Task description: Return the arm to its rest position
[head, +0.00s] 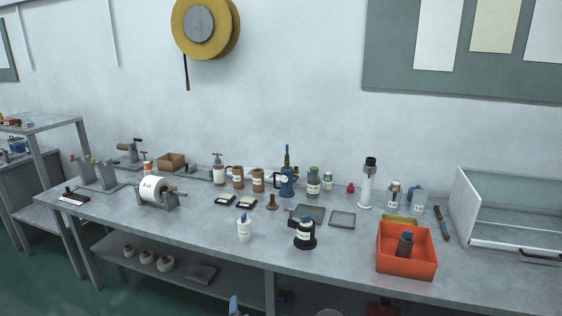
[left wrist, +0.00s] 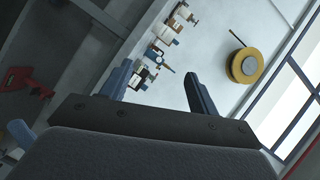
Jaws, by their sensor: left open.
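My left gripper (left wrist: 160,82) shows in the left wrist view with its two blue-grey fingers spread well apart and nothing between them. Its camera looks past the fingers at a tilted view of the bench and wall, away from any object within reach. In the head view a small blue-grey tip (head: 233,304) shows at the bottom edge, in front of the bench; I cannot tell which part of my arm it is. My right gripper shows in neither view.
The grey workbench (head: 200,235) carries two brown cups (head: 238,180), several bottles, a paper roll (head: 152,190) and a red-orange bin (head: 405,268) holding a dark bottle (head: 405,243). A glass-fronted case (head: 515,240) stands at the right. A yellow reel (head: 228,28) hangs on the wall.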

